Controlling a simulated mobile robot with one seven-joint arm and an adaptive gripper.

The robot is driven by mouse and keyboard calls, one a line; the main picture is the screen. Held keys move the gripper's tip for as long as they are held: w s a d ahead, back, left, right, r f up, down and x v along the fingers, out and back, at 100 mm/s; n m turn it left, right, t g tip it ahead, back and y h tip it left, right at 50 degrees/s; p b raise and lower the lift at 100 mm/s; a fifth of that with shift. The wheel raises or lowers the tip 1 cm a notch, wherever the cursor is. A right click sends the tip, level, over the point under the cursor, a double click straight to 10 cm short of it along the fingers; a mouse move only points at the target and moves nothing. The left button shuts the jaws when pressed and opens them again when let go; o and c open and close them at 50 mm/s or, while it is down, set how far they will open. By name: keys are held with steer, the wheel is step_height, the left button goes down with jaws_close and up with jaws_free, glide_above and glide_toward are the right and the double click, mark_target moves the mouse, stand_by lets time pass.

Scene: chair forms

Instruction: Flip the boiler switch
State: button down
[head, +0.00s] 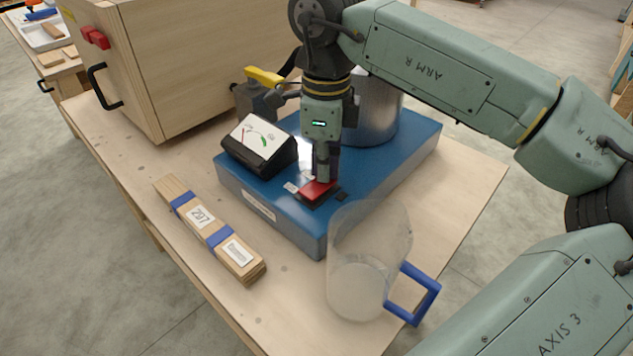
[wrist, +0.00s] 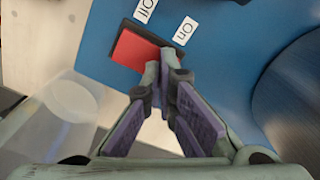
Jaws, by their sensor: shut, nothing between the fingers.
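The boiler switch (head: 315,191) is a red rocker in a dark frame on the top of a blue base (head: 400,165), near its front edge. In the wrist view the red switch (wrist: 135,50) lies beside white labels, "Off" (wrist: 146,9) and "On" (wrist: 185,31). My gripper (head: 325,180) points down at the switch. In the wrist view its closed fingertips (wrist: 165,62) overlap the end of the red rocker nearer the "On" label and hide part of it. The fingers hold nothing. I cannot tell whether the tips press on the switch.
A metal cylinder (head: 380,110) stands on the base behind my gripper. A gauge (head: 259,144) and a yellow-handled valve (head: 263,77) are to the left. A clear jug (head: 365,260) with a blue handle stands close in front. Bundled wood strips (head: 205,225) lie left.

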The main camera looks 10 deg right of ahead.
steer(key=shift+f, duration=0.2)
steer(key=shift+r, duration=0.1)
steer(key=shift+r+p, duration=2.3)
steer(key=shift+r, duration=1.2)
steer(key=shift+f, duration=0.1)
